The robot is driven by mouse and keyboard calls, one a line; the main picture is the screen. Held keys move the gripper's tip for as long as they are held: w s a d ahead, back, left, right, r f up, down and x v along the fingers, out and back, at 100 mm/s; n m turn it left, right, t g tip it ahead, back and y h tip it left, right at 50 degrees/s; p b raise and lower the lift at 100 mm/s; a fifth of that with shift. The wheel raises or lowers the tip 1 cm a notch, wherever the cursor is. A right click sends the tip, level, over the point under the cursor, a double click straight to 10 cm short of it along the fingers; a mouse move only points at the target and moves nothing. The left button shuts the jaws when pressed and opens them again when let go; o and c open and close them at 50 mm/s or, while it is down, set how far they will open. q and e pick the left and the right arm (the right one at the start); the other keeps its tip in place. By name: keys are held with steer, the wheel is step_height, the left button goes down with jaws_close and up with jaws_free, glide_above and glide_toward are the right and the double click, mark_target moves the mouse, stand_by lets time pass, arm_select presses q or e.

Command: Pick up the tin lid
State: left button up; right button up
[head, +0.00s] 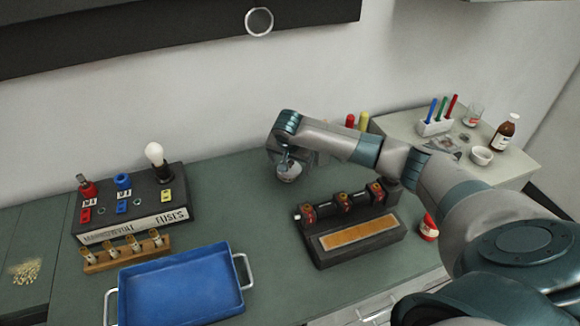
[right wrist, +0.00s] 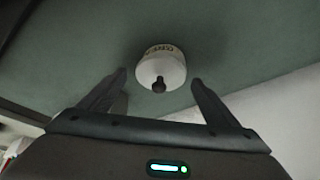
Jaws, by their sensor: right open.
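A small round white tin with lettering on its side (right wrist: 162,50) stands on the green worktop in the right wrist view. Its pale lid (right wrist: 150,76) has a dark knob in the middle. My right gripper (right wrist: 159,78) is open, with one finger on each side of the lid and nothing between them that I can see touched. In the head view the tin (head: 291,175) is partly hidden by my right gripper (head: 285,163), which points down over it. My left gripper is not in view.
A black device with an orange strip (head: 360,234) stands just right of the tin. A blue tray (head: 180,285), a wooden rack (head: 126,252) and a fuse box (head: 130,205) are at left. Bare worktop (head: 228,185) lies left of the tin.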

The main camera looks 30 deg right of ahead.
mark_target(292, 162)
steer(key=shift+c, duration=0.5)
steer(key=c, duration=1.1)
steer(key=shift+r, duration=0.15)
steer(key=shift+r+b, duration=0.6)
steer(key=shift+r, duration=0.1)
steer(key=shift+d+r+b, duration=0.25)
steer(key=shift+r+b, duration=0.4)
steer(key=shift+r, duration=0.55)
steer(key=s+d+r+b, duration=0.3)
steer(key=s+d+r, duration=0.3)
steer(key=d, duration=0.3)
steer(key=shift+s+d+r+b, duration=0.15)
steer(key=shift+s+r+b, duration=0.05)
steer(key=shift+r+b, duration=0.25)
